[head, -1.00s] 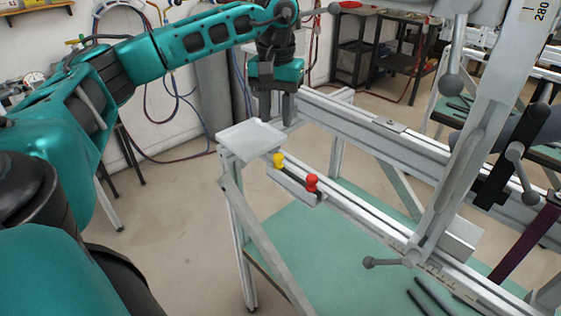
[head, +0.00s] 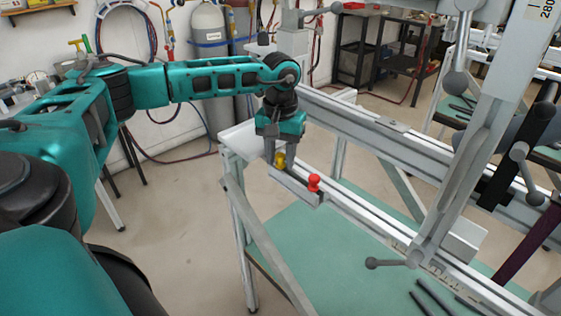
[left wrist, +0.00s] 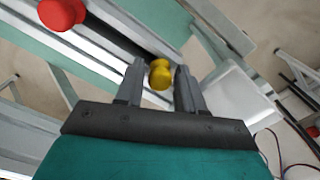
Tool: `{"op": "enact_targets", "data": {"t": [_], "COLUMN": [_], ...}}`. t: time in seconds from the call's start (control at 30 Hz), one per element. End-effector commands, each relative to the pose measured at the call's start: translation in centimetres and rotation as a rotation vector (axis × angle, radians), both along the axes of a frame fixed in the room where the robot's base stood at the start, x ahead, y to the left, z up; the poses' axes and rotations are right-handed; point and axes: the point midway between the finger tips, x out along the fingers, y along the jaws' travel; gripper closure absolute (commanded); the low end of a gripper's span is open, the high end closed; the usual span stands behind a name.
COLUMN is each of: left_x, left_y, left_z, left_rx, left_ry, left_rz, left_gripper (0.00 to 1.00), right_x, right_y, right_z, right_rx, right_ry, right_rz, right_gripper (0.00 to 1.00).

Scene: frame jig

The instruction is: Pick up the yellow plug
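The yellow plug (head: 280,160) stands in the small grey holder (head: 296,188) at the near left end of the frame jig. The red plug (head: 314,183) stands beside it to the right. My left gripper (head: 276,158) points down at the yellow plug. In the left wrist view its two fingers (left wrist: 160,88) are apart, with the yellow plug (left wrist: 161,75) between them near the tips and a gap visible on both sides. The red plug (left wrist: 62,14) shows at the upper left there. My right gripper is not in view.
A white plate (head: 238,139) sits on the frame's corner just left of the gripper. A long metal rail (head: 380,140) runs behind, and a clamp upright (head: 462,150) stands to the right. A green panel (head: 320,250) lies below the frame.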

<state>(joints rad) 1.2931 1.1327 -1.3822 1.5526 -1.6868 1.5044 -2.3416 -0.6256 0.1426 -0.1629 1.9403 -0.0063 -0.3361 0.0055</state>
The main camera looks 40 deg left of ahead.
Motion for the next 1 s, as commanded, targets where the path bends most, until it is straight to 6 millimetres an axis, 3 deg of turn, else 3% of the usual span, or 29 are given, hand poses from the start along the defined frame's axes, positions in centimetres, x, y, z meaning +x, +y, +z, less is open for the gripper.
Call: {"op": "enact_targets", "data": {"t": [0.07,0.47,0.77,1.0], "left_x": [0.0,0.0,0.0,0.0], "left_y": [0.0,0.0,0.0,0.0], "left_z": [0.0,0.0,0.2,2.1], "left_rx": [0.0,0.0,0.0,-0.001], "left_ry": [0.0,0.001,0.0,-0.002], "left_rz": [0.0,-0.001,0.0,-0.001], "left_gripper": [0.62,1.0,1.0,1.0], "right_x": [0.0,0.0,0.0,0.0], "right_y": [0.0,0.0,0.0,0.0], "right_z": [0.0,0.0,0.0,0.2], "right_rx": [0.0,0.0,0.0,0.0], "right_ry": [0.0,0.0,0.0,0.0], "right_rz": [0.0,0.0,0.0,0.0], "right_gripper": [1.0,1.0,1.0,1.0]}}
